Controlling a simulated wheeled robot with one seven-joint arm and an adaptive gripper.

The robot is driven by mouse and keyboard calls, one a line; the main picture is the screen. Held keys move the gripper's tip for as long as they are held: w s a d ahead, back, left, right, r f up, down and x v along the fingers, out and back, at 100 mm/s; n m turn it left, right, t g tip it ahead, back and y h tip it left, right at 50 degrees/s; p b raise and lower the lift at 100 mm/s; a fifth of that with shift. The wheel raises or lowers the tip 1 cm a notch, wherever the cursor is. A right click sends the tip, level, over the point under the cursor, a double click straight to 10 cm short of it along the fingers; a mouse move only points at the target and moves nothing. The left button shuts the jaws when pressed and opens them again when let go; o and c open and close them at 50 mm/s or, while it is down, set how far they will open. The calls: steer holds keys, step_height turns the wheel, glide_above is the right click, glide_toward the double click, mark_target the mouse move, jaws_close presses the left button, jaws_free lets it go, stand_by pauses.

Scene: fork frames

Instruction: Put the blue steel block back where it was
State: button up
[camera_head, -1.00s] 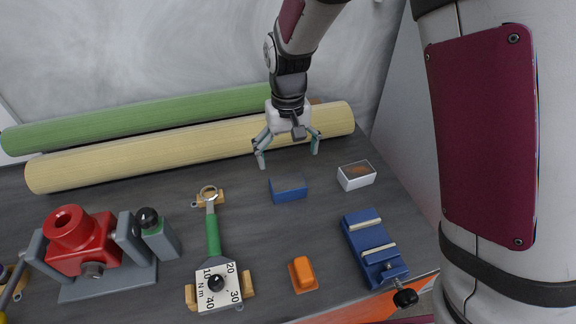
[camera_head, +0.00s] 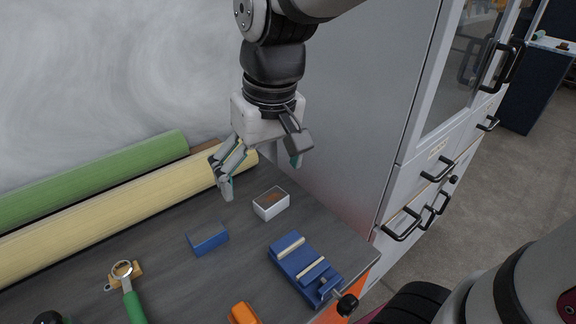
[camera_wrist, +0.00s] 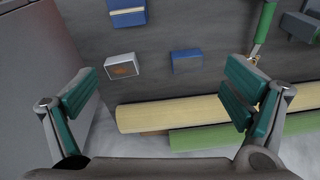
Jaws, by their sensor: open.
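A blue block (camera_head: 208,239) lies on the dark bench top, and it also shows in the wrist view (camera_wrist: 187,61). A white open-topped box (camera_head: 271,204) with something brown inside stands to its right; it shows in the wrist view too (camera_wrist: 122,66). My gripper (camera_head: 262,178) is open and empty, held above the bench near the rolls, behind the block and the box. In the wrist view its green-padded fingers (camera_wrist: 160,98) are spread wide, with nothing between the pads.
A blue vise-like fixture (camera_head: 305,268) sits at the bench's right edge. An orange block (camera_head: 243,314) and a green-handled wrench (camera_head: 131,292) lie nearer. Yellow (camera_head: 130,205) and green (camera_head: 95,180) rolls line the back. A grey cabinet (camera_head: 345,110) stands beyond the right end.

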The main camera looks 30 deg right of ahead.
steer(key=s+d, duration=0.2)
steer(key=s, duration=0.4)
steer(key=s+d+r+m+t, duration=0.1)
steer(key=s+d, duration=0.1)
steer(key=s, duration=0.5)
steer(key=shift+d+h, duration=0.3)
steer(key=shift+h, duration=0.1)
steer(key=shift+s+r+t, duration=0.1)
steer(key=shift+r+t, duration=0.05)
steer(key=shift+t, duration=0.15)
steer(key=shift+t, duration=0.5)
step_height(320, 180, up, 5)
steer(key=p, duration=0.4)
steer(key=shift+r, duration=0.1)
